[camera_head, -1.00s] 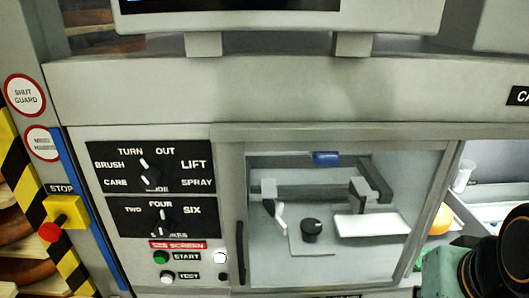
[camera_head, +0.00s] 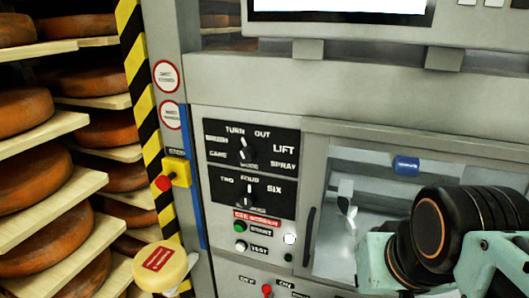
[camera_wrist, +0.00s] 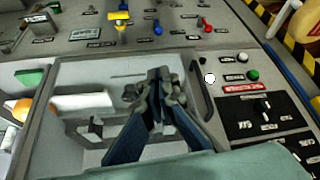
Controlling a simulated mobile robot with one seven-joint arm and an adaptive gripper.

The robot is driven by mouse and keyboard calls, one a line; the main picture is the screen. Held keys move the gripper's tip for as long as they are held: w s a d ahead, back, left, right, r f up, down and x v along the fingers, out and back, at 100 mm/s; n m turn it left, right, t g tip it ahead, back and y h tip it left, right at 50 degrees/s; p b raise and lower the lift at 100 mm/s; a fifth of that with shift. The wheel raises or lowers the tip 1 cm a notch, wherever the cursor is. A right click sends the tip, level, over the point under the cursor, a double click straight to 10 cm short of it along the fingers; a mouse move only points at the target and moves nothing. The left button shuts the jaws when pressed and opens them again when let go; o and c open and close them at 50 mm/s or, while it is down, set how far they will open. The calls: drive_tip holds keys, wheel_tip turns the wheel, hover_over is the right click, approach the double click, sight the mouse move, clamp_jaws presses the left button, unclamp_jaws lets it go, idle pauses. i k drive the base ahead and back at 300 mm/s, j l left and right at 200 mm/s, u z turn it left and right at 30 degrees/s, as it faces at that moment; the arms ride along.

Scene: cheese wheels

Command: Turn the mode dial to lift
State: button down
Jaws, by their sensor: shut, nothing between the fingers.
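The mode dial (camera_head: 245,153) is a small black knob with white marks on the upper black panel (camera_head: 220,168) of the grey machine. Its label words include TURN, OUT, LIFT, SPRAY, BRUSH and CARE. Its upper white mark leans up and left, towards TURN; LIFT is to the right. In the wrist view, my gripper (camera_wrist: 160,78) is shut and empty, in front of the machine's window and apart from the control panels. The mode dial cannot be made out clearly there. The head view shows my arm at lower right, but not my fingertips.
Just below is a second dial (camera_head: 248,202) with TWO, FOUR and SIX. Green START (camera_head: 241,227) and white TEST (camera_head: 241,246) buttons are under it. A red stop button (camera_head: 163,183) on a yellow box is left. Shelves of cheese wheels (camera_head: 38,185) stand far left.

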sight(246, 154)
drive_tip(key=u, duration=0.8)
